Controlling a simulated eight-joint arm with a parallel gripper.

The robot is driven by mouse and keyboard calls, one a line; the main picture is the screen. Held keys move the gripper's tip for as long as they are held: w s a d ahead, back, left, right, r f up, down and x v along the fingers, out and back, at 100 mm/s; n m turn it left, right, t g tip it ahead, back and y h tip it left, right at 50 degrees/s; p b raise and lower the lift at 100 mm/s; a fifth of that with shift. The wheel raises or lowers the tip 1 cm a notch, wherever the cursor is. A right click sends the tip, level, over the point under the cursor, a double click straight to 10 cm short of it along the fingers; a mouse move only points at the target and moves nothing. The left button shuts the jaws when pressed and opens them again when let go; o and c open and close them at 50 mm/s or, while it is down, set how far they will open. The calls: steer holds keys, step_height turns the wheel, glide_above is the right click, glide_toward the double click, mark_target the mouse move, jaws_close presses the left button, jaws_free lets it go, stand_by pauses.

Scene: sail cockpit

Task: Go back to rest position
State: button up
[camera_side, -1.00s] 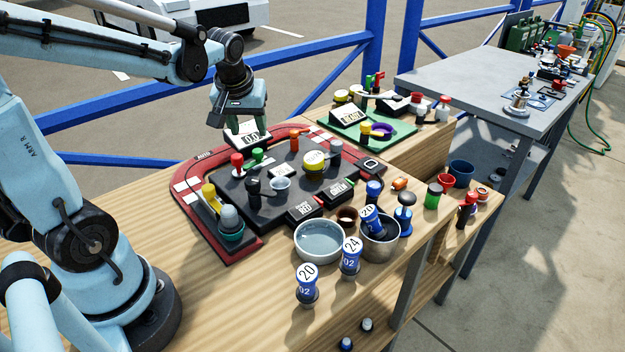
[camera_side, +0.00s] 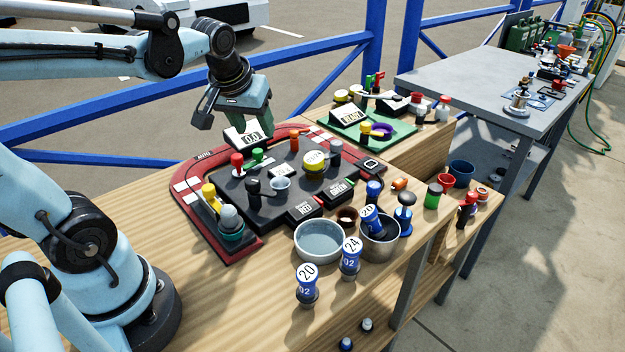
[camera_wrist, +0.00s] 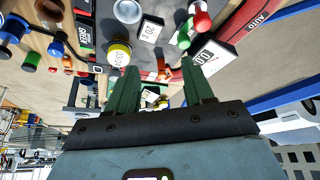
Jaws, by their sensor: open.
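My gripper (camera_side: 232,118) hangs in the air above the back left part of the black and red board, close behind the small "0.0" display. In the wrist view its two green fingers (camera_wrist: 160,92) are apart with nothing held between them. The gripper is tilted, with one dark finger and one green finger showing in the side view. The "0.0" display (camera_side: 250,136) stands just below it, and it also shows in the wrist view (camera_wrist: 203,58).
The red-edged board (camera_side: 186,206) carries several coloured knobs. A grey bowl (camera_side: 319,242), a metal cup (camera_side: 379,246) and blue weights (camera_side: 307,287) stand in front. A green tray (camera_side: 385,141) lies to the right. A blue rail (camera_side: 90,110) runs behind the bench.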

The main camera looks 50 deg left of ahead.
steer(key=s+d+f+m+t+h, duration=0.1)
steer(key=s+d+m, duration=0.1)
steer(key=d, duration=0.3)
steer(key=s+d+f+m+t+h, duration=0.1)
steer(key=d+m, duration=0.3)
steer(key=d, duration=0.1)
steer(key=shift+s+d+f+m+t, duration=0.25)
steer(key=shift+s+f+m+t, duration=0.05)
steer(key=shift+s+f+t, duration=0.1)
